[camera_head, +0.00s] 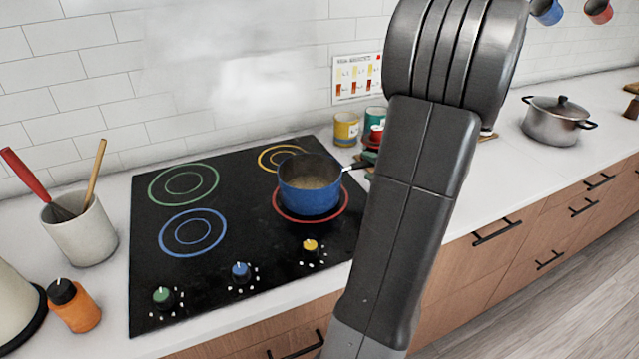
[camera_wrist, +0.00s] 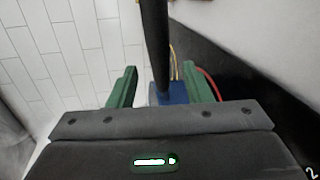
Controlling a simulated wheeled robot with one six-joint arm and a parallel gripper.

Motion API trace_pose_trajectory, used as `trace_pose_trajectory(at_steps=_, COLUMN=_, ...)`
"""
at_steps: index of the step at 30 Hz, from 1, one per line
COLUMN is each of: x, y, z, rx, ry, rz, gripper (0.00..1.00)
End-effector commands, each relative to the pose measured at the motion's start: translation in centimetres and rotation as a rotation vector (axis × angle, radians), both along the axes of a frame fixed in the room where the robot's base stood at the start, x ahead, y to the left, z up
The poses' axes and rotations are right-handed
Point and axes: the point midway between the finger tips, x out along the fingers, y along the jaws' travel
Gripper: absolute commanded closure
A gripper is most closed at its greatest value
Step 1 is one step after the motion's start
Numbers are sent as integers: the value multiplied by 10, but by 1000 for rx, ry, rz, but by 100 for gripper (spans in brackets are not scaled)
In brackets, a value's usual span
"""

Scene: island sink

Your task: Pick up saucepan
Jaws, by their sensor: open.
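The blue saucepan (camera_head: 308,200) sits on the red-ringed burner of the black cooktop, with something light brown inside. Its dark handle points right, toward my arm, which hides its far end in the head view. In the wrist view the black handle (camera_wrist: 155,45) runs down the picture between the two green fingers, and a bit of the blue pan (camera_wrist: 172,97) shows behind the gripper body. My gripper (camera_wrist: 160,88) is open, with a gap visible on each side of the handle. My arm mostly hides the gripper in the head view.
The cooktop (camera_head: 200,275) has knobs along its front. Yellow and green mugs (camera_head: 346,129) stand behind the pan near the tiled wall. A grey lidded pot (camera_head: 555,122) is at right. A utensil crock (camera_head: 80,230) and an orange bottle (camera_head: 74,306) are at left.

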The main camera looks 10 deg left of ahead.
Motion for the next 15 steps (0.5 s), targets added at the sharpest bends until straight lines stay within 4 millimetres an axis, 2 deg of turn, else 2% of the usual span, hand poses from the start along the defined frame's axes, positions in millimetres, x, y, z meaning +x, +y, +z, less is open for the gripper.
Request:
trace_pose_trajectory(at_steps=5, x=11, y=6, z=-4, rx=-1, ry=1, rz=3, gripper=55)
trace_pose_trajectory(at_steps=12, x=41, y=23, z=-12, rx=0, ry=1, rz=3, gripper=55)
trace_pose_trajectory(at_steps=15, x=44, y=26, z=-13, rx=-1, ry=0, rz=1, gripper=55)
